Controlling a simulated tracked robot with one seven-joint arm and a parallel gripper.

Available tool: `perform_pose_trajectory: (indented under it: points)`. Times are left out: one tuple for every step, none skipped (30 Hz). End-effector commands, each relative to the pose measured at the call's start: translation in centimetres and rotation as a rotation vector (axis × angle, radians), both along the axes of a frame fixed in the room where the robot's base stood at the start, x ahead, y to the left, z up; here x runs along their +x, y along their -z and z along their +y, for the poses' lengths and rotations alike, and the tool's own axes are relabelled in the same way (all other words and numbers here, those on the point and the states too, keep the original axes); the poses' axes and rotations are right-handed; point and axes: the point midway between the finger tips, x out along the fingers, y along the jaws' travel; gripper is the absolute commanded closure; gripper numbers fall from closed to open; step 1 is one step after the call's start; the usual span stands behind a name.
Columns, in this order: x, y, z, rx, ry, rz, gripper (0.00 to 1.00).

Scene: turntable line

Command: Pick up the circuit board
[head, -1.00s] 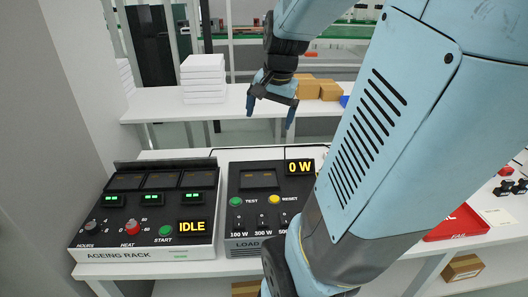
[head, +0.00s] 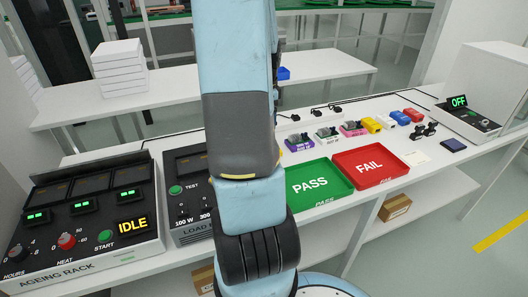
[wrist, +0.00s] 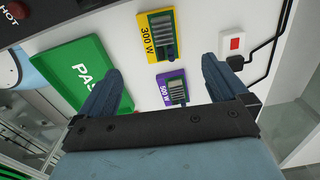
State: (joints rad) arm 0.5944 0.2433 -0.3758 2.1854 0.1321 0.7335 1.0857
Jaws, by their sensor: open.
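I cannot pick out a circuit board for certain in either view. My gripper (wrist: 160,65) is open in the wrist view, with nothing between its fingers; my own arm hides it in the head view. Beyond and between the fingers lie a purple 500 W plate (wrist: 163,78) with a grey finned part and a yellow 300 W plate (wrist: 148,36) with a similar part, both on the white worktop. The gripper is apart from both. In the head view a purple piece (head: 299,147) stands at the near end of a row of coloured parts.
A green PASS tray (head: 318,199) and red FAIL tray (head: 366,184) sit on the worktop's front. The ageing rack (head: 88,258) is at left. A white machine (head: 488,75) reading OFF is at right. Black cables and a red switch (wrist: 235,43) lie near the gripper.

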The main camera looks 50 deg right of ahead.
Motion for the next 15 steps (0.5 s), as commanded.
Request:
perform_pose_trajectory:
  points:
    - [-0.1, 0.9, 0.0, 0.003, 0.003, 0.003, 0.00]
    - [-0.1, 1.4, 0.0, 0.003, 0.003, 0.003, 0.00]
    - [-0.1, 2.0, 0.0, 0.004, 0.002, 0.004, 0.00]
    - [-0.1, 2.6, 0.0, 0.003, 0.001, 0.003, 0.00]
    - [-0.1, 3.1, 0.1, 0.004, 0.000, 0.004, 0.00]
    - [-0.1, 3.8, 0.0, 0.003, 0.000, 0.003, 0.00]
    - [-0.1, 4.4, 0.1, 0.004, 0.001, 0.004, 0.00]
    - [-0.1, 4.9, 0.1, 0.004, 0.001, 0.004, 0.00]
    - [-0.1, 5.5, 0.1, 0.003, 0.000, 0.003, 0.00]
    - [-0.1, 5.9, 0.1, 0.003, -0.001, 0.003, 0.00]
    - [0.0, 6.2, 0.1, 0.002, -0.001, 0.002, 0.00]
    - [-0.1, 6.7, 0.0, 0.002, -0.001, 0.003, 0.00]
    - [-0.1, 6.9, 0.0, 0.001, -0.002, 0.002, 0.00]
    - [0.0, 7.1, 0.0, 0.002, -0.002, 0.001, 0.00]
    - [0.0, 7.4, 0.0, 0.001, -0.003, 0.001, 0.00]
